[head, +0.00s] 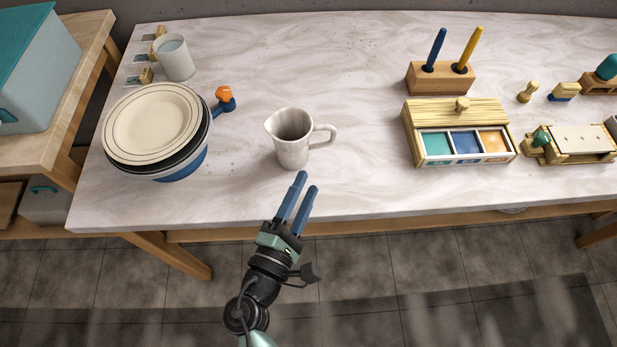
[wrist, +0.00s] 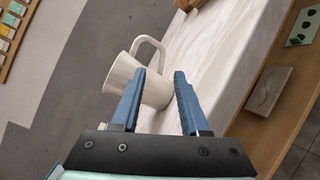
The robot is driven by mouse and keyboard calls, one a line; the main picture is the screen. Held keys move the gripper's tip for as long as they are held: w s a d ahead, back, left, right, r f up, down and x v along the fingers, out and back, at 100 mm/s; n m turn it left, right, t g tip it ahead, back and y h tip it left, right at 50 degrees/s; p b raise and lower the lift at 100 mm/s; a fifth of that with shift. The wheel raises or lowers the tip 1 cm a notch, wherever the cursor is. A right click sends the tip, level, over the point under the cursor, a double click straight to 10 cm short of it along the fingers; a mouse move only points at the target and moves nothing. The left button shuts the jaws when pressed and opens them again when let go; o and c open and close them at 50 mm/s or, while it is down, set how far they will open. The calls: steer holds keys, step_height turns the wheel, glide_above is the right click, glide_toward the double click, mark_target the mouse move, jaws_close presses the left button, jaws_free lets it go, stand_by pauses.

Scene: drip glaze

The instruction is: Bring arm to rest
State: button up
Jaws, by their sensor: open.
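My gripper (head: 297,205) is open and empty at the table's front edge, its two blue fingers pointing toward the table's back. A white-grey pitcher (head: 292,150) stands upright on the table just beyond the fingertips, its handle to the right. In the wrist view the pitcher (wrist: 157,92) shows behind and between the open fingers (wrist: 163,75). The fingers do not close on it. I cannot tell the exact gap between the fingertips and the pitcher.
The marble-topped table (head: 345,60) has a plate stack (head: 150,122) and white cup (head: 174,58) at left. A glaze box (head: 455,112), a pen block (head: 430,85) and a small wooden stand (head: 575,145) are at right. Table room between pitcher and glaze box is clear.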

stand_by(0.5)
steer(key=w+d+r+m+g+y, duration=0.1)
steer(key=w+d+r+m, duration=0.1)
steer(key=w+r+m, duration=0.5)
steer(key=w+d+r+m+g+y, duration=0.1)
steer(key=w+d+r+m, duration=0.15)
steer(key=r+m, duration=0.75)
steer(key=a+r+m+t+y, duration=0.1)
steer(key=a+r+t+y, duration=0.3)
steer(key=r, duration=1.3)
steer(key=s+r+t+p, duration=0.3)
steer(key=s+r, duration=0.1)
steer(key=r, duration=0.7)
steer(key=s+a+r+t+y+p, duration=0.1)
steer(key=s+r+t+p, duration=0.2)
steer(key=r, duration=0.8)
steer(key=s+r+t+p, duration=0.3)
steer(key=s+r, duration=0.2)
steer(key=r, duration=0.6)
steer(key=shift+s+a+r+y, duration=0.2)
steer(key=shift+a+r+y, duration=0.1)
steer(key=shift+r+y, duration=0.1)
steer(key=shift+f, duration=0.1)
